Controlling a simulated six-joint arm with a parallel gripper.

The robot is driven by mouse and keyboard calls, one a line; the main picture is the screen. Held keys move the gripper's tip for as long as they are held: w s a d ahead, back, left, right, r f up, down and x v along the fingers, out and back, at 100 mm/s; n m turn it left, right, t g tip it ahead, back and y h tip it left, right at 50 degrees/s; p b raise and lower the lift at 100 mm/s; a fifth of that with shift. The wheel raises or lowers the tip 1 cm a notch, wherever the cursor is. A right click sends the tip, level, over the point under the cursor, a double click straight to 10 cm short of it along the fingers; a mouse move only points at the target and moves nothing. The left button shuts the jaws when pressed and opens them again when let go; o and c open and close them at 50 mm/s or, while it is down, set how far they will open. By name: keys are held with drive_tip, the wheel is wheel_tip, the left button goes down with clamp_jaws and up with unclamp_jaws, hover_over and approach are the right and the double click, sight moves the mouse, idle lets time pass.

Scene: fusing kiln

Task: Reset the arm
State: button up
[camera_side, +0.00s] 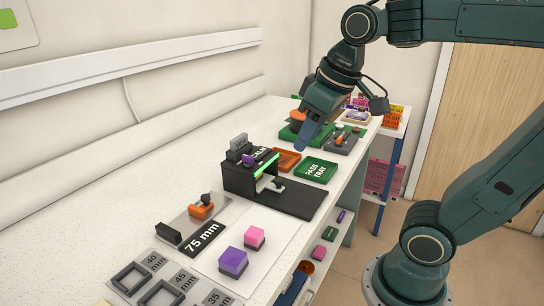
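My gripper (302,147) hangs tilted down over the far part of the white bench (150,187). It is in the air above or in front of the trays, and its height over the bench is hard to judge. Its fingers are small and seen edge-on, so I cannot tell whether they are open or shut. I see nothing clearly held in it. My arm reaches in from the upper right.
A black scanner-like box (240,178) with a green light stands mid-bench. The green pass tray (316,170) and an orange tray (287,160) lie behind it. Purple (233,261) and pink (254,237) blocks stand in front. Gauge frames (128,279) lie at lower left.

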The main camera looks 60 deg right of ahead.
drive_tip(key=s+a+f+t, duration=0.1)
drive_tip(key=s+f, duration=0.3)
drive_tip(key=s, duration=0.2)
drive_tip(key=shift+a, duration=0.2)
